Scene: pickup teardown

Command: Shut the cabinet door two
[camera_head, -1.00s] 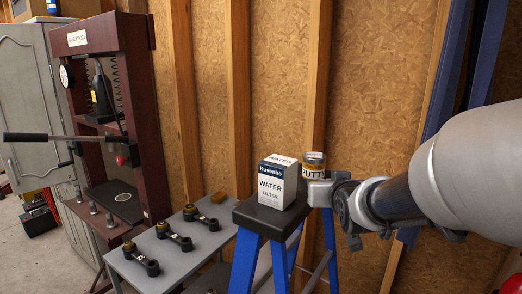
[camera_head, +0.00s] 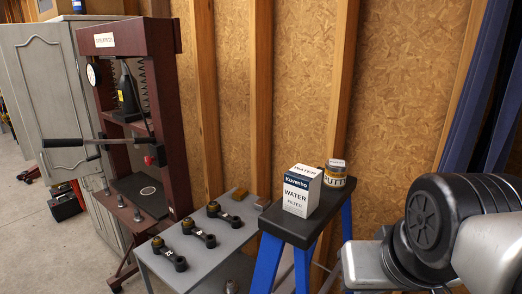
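A grey cabinet door (camera_head: 62,92) with arched raised panels stands at the far left, behind the dark red press frame. A dark handle shows low on its face, partly behind the press lever. No number on the door can be read. My arm fills the lower right, far from the cabinet. Its metal and black links show, but no gripper fingers can be seen.
The dark red press (camera_head: 164,110) with its lever stands beside the cabinet. A grey cart (camera_head: 218,250) holds several black parts. A black-topped blue stepladder (camera_head: 329,213) carries a water filter box (camera_head: 301,192) and a putty can (camera_head: 336,174). Open floor (camera_head: 22,215) lies at far left.

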